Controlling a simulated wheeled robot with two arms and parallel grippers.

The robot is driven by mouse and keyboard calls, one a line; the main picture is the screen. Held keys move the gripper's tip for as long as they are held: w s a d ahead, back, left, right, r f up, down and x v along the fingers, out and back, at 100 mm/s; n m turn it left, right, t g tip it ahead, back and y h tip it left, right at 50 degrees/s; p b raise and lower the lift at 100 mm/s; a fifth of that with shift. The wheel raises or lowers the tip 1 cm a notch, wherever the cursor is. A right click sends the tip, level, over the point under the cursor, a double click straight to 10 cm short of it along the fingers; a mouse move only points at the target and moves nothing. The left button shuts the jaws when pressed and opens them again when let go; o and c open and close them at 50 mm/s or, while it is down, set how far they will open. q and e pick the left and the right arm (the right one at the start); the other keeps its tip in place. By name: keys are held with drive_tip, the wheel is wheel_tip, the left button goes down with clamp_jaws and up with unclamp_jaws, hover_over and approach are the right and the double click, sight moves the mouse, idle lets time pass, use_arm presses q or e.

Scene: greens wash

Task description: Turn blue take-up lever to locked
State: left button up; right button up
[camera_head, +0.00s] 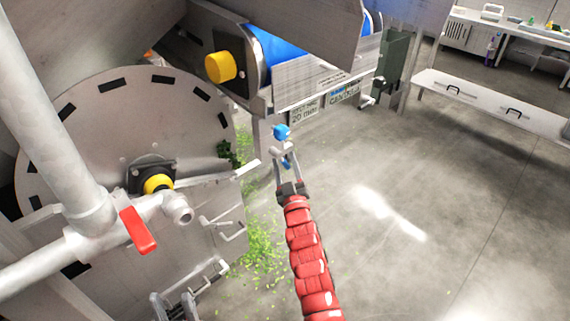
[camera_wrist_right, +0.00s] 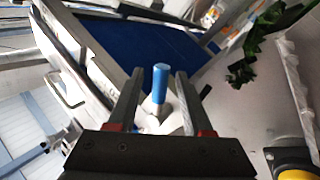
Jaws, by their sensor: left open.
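The blue take-up lever (camera_head: 281,131) sticks out below the conveyor's end at the centre of the head view. In the right wrist view its blue grip (camera_wrist_right: 160,84) stands on a pale base. My right gripper (camera_head: 286,158), on the red-sleeved arm, points up at the lever. In the wrist view my right gripper (camera_wrist_right: 158,90) is open, one finger on each side of the lever, with gaps visible. I cannot tell its depth around the lever. My left gripper (camera_head: 188,292) appears low at the left, open and empty, away from the lever.
A conveyor with a blue belt (camera_head: 275,45) and a yellow knob (camera_head: 220,67) is above the lever. A large round drum (camera_head: 90,130) and a pipe with a red valve handle (camera_head: 138,230) fill the left. Green scraps (camera_head: 262,250) litter the floor; the right floor is clear.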

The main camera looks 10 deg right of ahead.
drive_tip(key=shift+s, duration=0.1)
drive_tip(key=p+v, duration=0.2)
drive_tip(key=v, duration=1.5)
drive_tip(key=shift+f, duration=0.2)
drive_tip(key=shift+c, duration=0.3)
